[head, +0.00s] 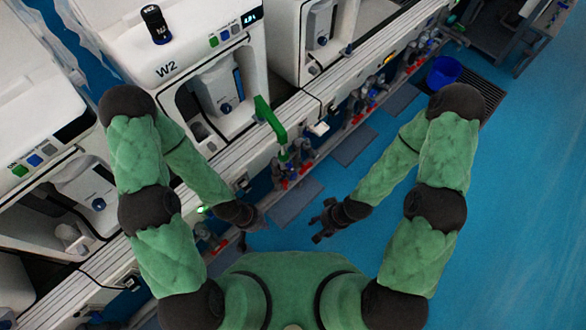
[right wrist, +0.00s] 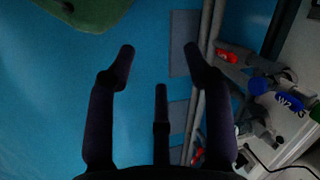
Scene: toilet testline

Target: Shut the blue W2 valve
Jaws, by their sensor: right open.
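The white machine marked W2 (head: 166,70) stands on the bench at the upper left of the head view. Below its front edge is a cluster of small red and blue valves (head: 290,165), too small to tell apart there. In the right wrist view a blue valve part (right wrist: 259,86) sits at the right beside a W2 label. A red handle (right wrist: 228,57) is up and left of it. My right gripper (head: 323,222) is open and empty, apart from the valves; its spread fingers show in the right wrist view (right wrist: 160,62). My left gripper (head: 250,217) is near the bench front, its fingers unclear.
The bench front (head: 240,150) runs diagonally, with pipes and more valves below it. Grey floor mats (head: 297,203) lie alongside. A blue bucket (head: 443,72) stands at the upper right. The blue floor at right is clear.

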